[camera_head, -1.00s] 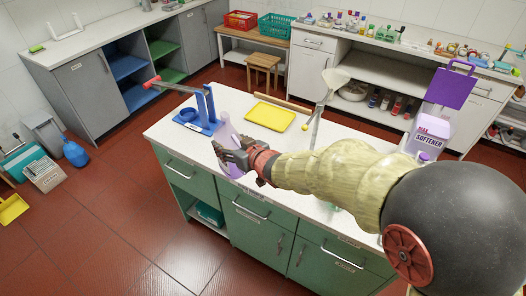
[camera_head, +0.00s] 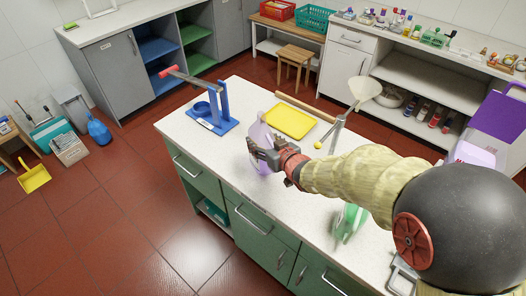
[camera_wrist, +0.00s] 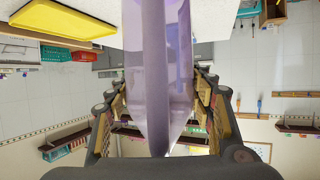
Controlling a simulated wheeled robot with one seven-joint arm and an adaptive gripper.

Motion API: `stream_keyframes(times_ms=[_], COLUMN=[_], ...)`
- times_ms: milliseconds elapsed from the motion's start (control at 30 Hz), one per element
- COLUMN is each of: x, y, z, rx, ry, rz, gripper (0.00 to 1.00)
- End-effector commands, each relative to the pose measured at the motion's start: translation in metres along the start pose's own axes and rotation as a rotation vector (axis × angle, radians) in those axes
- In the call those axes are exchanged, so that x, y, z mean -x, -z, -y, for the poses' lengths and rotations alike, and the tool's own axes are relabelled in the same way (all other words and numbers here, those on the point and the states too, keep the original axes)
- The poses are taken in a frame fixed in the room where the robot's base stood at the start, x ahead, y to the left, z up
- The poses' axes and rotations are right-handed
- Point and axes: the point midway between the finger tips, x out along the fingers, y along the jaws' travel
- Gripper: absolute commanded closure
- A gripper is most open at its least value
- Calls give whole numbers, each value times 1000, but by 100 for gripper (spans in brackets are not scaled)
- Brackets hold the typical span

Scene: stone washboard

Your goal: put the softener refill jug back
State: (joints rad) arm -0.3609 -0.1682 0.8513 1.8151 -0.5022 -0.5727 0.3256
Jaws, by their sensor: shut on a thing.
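My gripper (camera_head: 267,155) is shut on a translucent purple jug (camera_head: 257,137), which I take as the softener refill jug. It is at the left part of the white-topped island counter (camera_head: 195,140), in front of the yellow tray. I cannot tell whether its base touches the counter. In the wrist view the jug (camera_wrist: 158,70) fills the middle between the two fingers (camera_wrist: 157,115). At the far right, a larger purple-and-white container (camera_head: 475,153) is cut by the frame edge and partly hidden by my arm.
A blue stand with a red-tipped lever (camera_head: 210,112) is left of the jug. The yellow tray (camera_head: 290,123) lies behind it. A metal stand with a scoop (camera_head: 345,115) is to the right. A green item (camera_head: 348,222) is beside my arm near the front edge.

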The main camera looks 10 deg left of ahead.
Motion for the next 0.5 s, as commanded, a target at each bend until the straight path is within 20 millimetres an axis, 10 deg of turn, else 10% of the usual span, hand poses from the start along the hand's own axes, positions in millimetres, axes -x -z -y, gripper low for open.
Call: stream_keyframes(times_ms=[500], x=[-14], y=[-32], z=[-1], rx=[0], ry=[-1], rz=[-3], gripper=[100])
